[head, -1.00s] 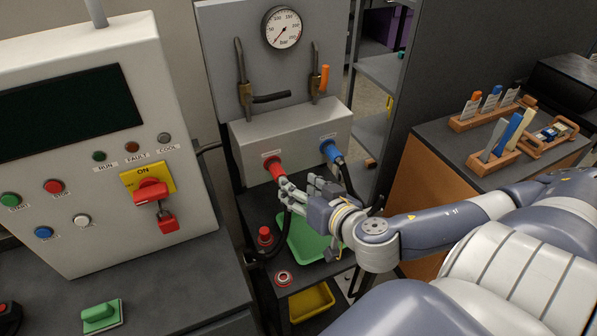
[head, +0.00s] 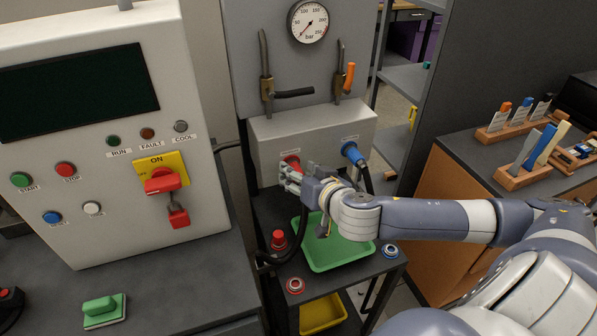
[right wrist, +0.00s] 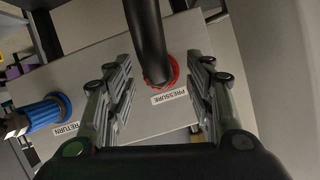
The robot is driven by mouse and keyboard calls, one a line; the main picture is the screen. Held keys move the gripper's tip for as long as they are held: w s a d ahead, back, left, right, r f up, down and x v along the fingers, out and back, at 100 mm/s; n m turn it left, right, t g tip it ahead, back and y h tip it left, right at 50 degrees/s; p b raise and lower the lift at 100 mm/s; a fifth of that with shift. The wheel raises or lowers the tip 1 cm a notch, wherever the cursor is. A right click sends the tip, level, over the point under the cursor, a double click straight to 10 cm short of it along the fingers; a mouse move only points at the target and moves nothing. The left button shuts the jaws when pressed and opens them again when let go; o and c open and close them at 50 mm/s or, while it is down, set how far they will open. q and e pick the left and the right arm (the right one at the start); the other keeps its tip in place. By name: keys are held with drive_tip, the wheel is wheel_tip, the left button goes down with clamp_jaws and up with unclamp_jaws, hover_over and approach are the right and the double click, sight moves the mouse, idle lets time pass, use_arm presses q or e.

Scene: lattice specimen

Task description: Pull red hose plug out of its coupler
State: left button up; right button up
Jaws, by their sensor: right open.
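The red hose plug (head: 291,161) sits in the front of the grey coupler box (head: 262,150), at the left. In the right wrist view, its red collar (right wrist: 174,72) surrounds the black hose (right wrist: 147,35), beside the PRESSURE label. My right gripper (head: 287,179) is just in front of the plug and partly hides it in the head view. In the right wrist view, my right gripper (right wrist: 160,95) is open, one finger on each side of the hose and collar, with visible gaps. My left gripper is not in view.
A blue plug (head: 353,153) with a black hose is to the right on the same box. Below are a green tray (head: 340,255), a red cap (head: 278,240), a red ring (head: 295,285) and a blue ring (head: 390,251). A control cabinet (head: 90,200) stands at left.

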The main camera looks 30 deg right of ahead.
drive_tip(key=shift+w+f, duration=0.15)
drive_tip(key=shift+w, duration=0.2)
drive_tip(key=shift+c, duration=0.3)
clamp_jaws()
drive_tip(key=c, duration=0.7)
unclamp_jaws()
drive_tip(key=shift+c, duration=1.6)
